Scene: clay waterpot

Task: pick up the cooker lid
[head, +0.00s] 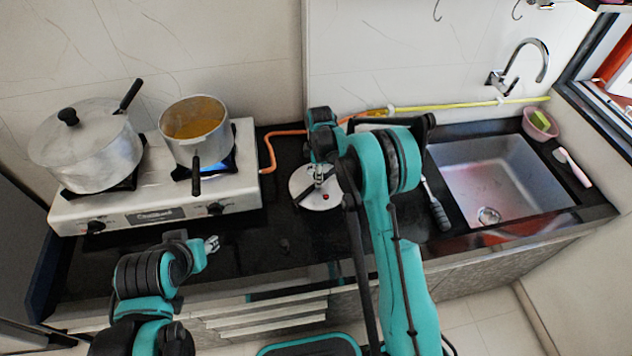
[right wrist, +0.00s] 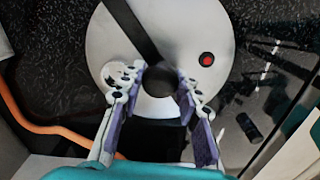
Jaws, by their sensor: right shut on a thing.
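The cooker lid (head: 322,200) is a round pale disc with a red dot, lying on the dark counter or just above it; I cannot tell which. In the right wrist view the lid (right wrist: 185,35) fills the upper middle, with a black bar across it and a dark round knob (right wrist: 160,80). My right gripper (head: 318,175) is above the lid, and in the wrist view its fingers (right wrist: 158,90) are shut on the knob from both sides. My left gripper (head: 212,244) hangs near the counter's front, left of the lid, too small to read.
A gas stove (head: 160,212) on the left carries a lidded pot (head: 88,150) and an open saucepan (head: 193,125) over a blue flame. An orange hose (head: 270,150) runs behind the lid. A grey-handled utensil (head: 436,210) lies right of it, beside the sink (head: 500,175).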

